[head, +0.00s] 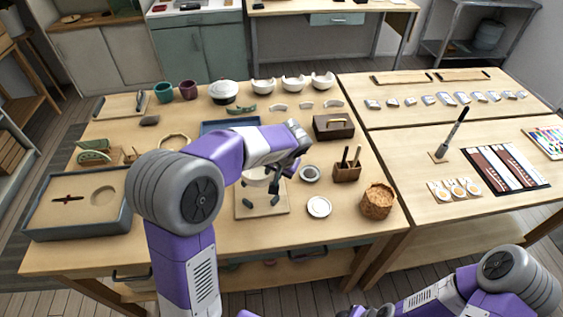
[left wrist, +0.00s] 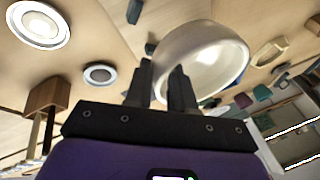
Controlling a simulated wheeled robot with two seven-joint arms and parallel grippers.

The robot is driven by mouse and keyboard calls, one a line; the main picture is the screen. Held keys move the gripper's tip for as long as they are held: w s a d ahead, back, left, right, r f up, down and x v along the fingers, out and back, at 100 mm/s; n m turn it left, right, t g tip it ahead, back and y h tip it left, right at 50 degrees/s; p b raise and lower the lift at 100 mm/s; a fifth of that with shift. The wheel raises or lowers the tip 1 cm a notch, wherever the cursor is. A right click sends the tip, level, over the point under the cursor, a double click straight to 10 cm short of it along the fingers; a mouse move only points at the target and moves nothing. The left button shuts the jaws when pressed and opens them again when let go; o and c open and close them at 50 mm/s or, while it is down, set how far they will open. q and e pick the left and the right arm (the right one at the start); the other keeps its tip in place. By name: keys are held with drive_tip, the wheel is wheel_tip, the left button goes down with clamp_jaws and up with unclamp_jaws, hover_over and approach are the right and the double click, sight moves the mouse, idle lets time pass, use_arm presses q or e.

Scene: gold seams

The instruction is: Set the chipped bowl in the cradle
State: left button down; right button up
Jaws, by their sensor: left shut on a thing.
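The white bowl (left wrist: 203,55) is held at its rim by my left gripper (left wrist: 160,88), whose two dark fingers are shut on it. In the head view the bowl (head: 256,177) shows partly, below my left wrist and above the cradle. The cradle is a square wooden board (head: 262,212) with dark green upright pads, on the near middle of the table. My arm hides part of the bowl and the cradle's far side. I cannot make out the chip, or whether the bowl touches the pads. My right forearm is at the lower right; its gripper is out of view.
More white broken bowls (head: 293,84) stand at the back. A brown box (head: 333,127), a brush holder (head: 346,172), a white round dish (head: 319,207) and a woven basket (head: 377,203) stand right of the cradle. A grey-edged tray (head: 40,233) lies left.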

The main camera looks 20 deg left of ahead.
use_arm(q)
drive_tip(key=shift+w+r, duration=0.1)
drive_tip(key=shift+w, duration=0.1)
drive_tip(key=shift+s+f+b, duration=0.3)
drive_tip(key=shift+f+b, duration=0.1)
drive_tip(key=shift+b, duration=0.05)
drive_tip(key=shift+w+f+b, duration=0.1)
drive_tip(key=shift+f+b, duration=1.2)
drive_tip(key=shift+f, duration=0.45)
drive_tip(key=shift+f+b, duration=1.55)
drive_tip(key=shift+f, duration=0.3)
idle(1.8)
drive_tip(key=c, duration=0.9)
unclamp_jaws()
